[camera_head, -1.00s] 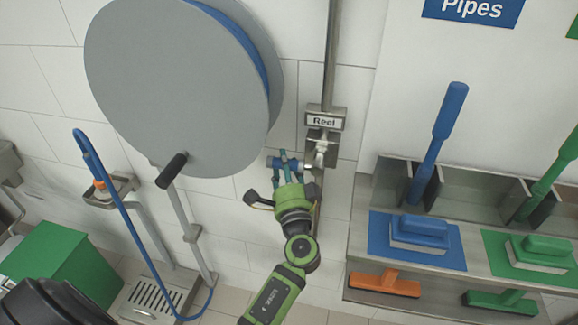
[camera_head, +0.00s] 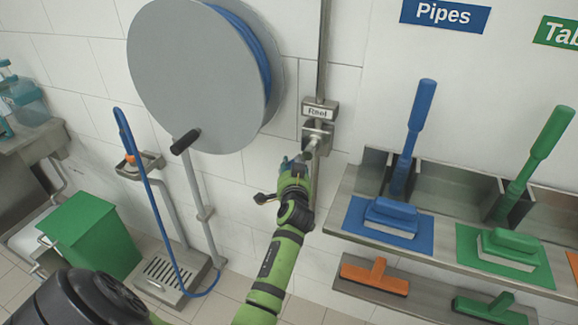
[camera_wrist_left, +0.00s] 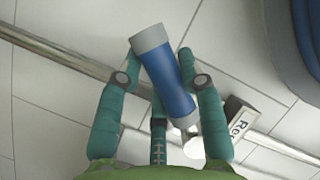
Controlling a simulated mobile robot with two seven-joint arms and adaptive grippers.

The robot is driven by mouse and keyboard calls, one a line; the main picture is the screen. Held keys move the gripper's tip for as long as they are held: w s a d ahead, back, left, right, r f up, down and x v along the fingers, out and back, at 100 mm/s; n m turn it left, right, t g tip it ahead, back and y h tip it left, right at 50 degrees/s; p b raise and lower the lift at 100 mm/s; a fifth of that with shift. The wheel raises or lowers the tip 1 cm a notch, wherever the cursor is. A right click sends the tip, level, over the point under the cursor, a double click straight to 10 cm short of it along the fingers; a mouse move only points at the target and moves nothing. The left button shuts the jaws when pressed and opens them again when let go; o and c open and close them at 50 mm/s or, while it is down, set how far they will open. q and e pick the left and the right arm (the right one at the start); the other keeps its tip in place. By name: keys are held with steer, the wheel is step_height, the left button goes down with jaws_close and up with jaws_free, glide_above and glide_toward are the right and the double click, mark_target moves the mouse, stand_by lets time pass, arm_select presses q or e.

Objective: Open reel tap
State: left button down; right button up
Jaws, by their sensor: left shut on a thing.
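The reel tap (camera_head: 315,146) sits on a vertical metal pipe under a small plate reading "Reel" (camera_head: 318,113). Its blue handle with grey ends shows in the left wrist view (camera_wrist_left: 168,80), lying between the teal fingers. My left gripper (camera_head: 293,166) is just below and left of the tap, with the handle mostly hidden by it in the head view. In the left wrist view the gripper (camera_wrist_left: 162,66) is shut on the handle. The handle lies at an angle to the pipe. My right gripper is not in view.
A steel shelf (camera_head: 345,195) with blue and green brushes is close on the right.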

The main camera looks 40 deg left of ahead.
arm_select(q)
steer(key=shift+d+f+n, duration=0.1)
steer(key=shift+d+n, duration=0.25)
steer(key=shift+n, duration=0.05)
steer(key=shift+w+d+f+n+h+p, duration=0.1)
steer(key=shift+d+n+h+p, duration=0.2)
steer(key=shift+h+p, duration=0.15)
steer(key=shift+w+d+f+n+g+h+p, duration=0.15)
steer(key=shift+w+d+f+n+h+p, duration=0.1)
steer(key=shift+d+n+h+p, duration=0.3)
steer(key=shift+w+d+f+n+g+h+p, duration=0.15)
steer(key=shift+d+f+n+h+p, duration=0.15)
steer(key=shift+d+n+p, duration=0.45)
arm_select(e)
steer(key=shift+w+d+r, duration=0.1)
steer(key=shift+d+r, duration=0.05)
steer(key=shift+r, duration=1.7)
arm_select(q)
steer(key=shift+a, duration=0.15)
steer(key=c, duration=0.8)
jaws_free()
steer(key=shift+o, duration=0.2)
steer(key=shift+r, duration=0.1)
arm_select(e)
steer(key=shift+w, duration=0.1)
